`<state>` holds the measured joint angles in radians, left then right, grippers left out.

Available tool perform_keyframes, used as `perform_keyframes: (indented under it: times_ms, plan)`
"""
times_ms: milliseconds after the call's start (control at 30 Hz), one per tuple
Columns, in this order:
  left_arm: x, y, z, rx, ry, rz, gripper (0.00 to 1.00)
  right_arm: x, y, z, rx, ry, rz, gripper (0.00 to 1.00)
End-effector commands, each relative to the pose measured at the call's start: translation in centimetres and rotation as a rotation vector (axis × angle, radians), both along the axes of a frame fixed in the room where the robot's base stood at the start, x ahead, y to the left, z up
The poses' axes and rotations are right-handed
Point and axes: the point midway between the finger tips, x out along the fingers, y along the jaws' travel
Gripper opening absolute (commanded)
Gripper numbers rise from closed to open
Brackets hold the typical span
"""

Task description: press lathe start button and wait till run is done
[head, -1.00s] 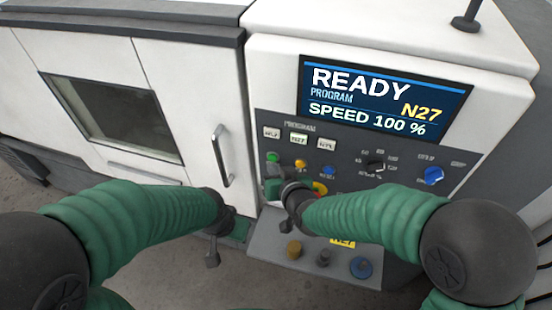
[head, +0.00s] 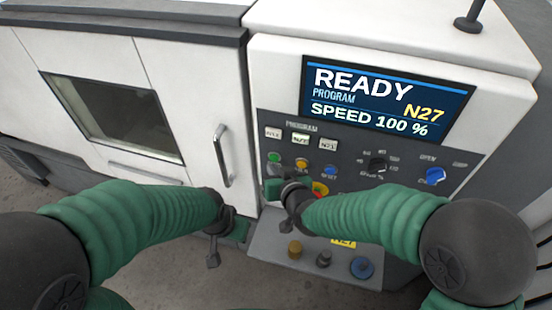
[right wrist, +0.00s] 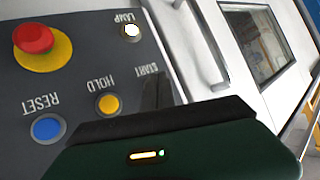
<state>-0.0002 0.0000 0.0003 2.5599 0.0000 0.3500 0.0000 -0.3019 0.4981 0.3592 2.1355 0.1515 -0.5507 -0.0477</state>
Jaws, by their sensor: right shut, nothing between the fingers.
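The lathe's green start button (head: 274,157) sits at the left of the dark control panel (head: 400,187). The screen (head: 387,100) reads READY, PROGRAM N27, SPEED 100 %. My right gripper (head: 272,189) is shut and empty, just below the green button in the head view, with a visible gap there. In the right wrist view the START label shows, but its button is hidden behind my green and black gripper (right wrist: 157,92).
Near the start button are the yellow HOLD button (right wrist: 108,104), the blue RESET button (right wrist: 47,129) and the red emergency stop (right wrist: 33,38). The lathe door (head: 165,70) with its handle (head: 222,157) is shut. A lower ledge carries several knobs (head: 324,259).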

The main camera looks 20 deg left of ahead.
Motion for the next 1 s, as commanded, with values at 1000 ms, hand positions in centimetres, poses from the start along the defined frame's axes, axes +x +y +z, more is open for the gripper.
perform_keyframes:
  times_ms: [1000]
  plan:
    - [0.0, 0.01, -0.21, 0.0, 0.0, 0.0, 0.0, 0.75, -0.59, 0.21, 0.0, 0.0, 0.0, 0.0]
